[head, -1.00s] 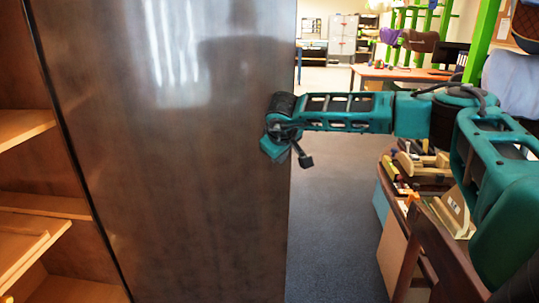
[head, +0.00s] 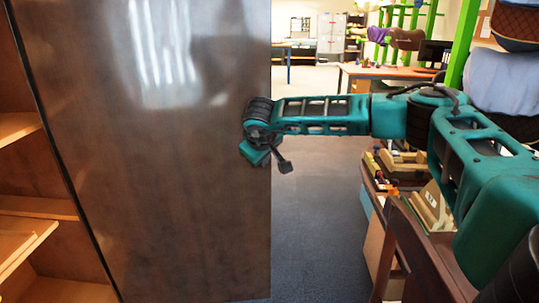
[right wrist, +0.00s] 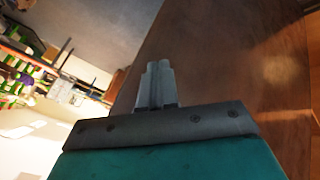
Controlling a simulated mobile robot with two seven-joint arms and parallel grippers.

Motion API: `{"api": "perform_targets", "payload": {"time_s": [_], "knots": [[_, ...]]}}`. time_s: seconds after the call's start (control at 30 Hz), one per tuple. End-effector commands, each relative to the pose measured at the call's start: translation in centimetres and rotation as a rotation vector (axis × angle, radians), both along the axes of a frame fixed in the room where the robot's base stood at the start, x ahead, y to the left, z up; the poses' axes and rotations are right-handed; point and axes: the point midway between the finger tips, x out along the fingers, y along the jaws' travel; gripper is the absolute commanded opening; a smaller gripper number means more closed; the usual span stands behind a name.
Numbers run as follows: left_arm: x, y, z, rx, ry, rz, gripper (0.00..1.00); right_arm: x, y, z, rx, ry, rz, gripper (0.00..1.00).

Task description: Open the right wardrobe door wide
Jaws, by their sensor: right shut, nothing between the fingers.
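The right wardrobe door (head: 160,170) is a tall, glossy dark brown panel that fills the left half of the head view. It stands swung out from the wardrobe (head: 25,165), whose inside shows at the far left. My right gripper (head: 262,156) is at the door's free right edge, in front of its face. In the right wrist view the fingers (right wrist: 156,82) are shut and empty, and the door (right wrist: 225,65) lies close beside them. I cannot tell whether they touch it. No handle is visible. My left gripper is out of view.
Light wooden shelves (head: 30,205) show inside the wardrobe. A bench (head: 440,215) with wooden tools stands at the right, under my right arm. A table (head: 385,73) and green racks (head: 460,45) are farther back. Grey floor (head: 315,235) lies clear between door and bench.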

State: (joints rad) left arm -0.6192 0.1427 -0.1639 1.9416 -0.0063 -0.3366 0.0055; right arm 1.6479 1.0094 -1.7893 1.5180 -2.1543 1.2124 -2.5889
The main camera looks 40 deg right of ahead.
Motion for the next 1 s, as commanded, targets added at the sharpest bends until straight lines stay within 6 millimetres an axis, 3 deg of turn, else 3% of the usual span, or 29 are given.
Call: {"api": "perform_targets", "payload": {"time_s": [0.3, 0.5, 1.0], "knots": [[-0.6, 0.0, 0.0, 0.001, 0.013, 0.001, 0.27, -3.8, -0.1, 5.4, 0.001, -0.004, 0.000, 0.00], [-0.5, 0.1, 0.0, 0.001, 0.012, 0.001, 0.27, -5.5, -0.3, 7.4, 0.000, -0.001, 0.000, 0.00], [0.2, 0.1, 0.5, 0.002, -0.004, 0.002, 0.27, -5.9, -0.3, 8.0, 0.000, -0.001, 0.000, 0.00]]}}
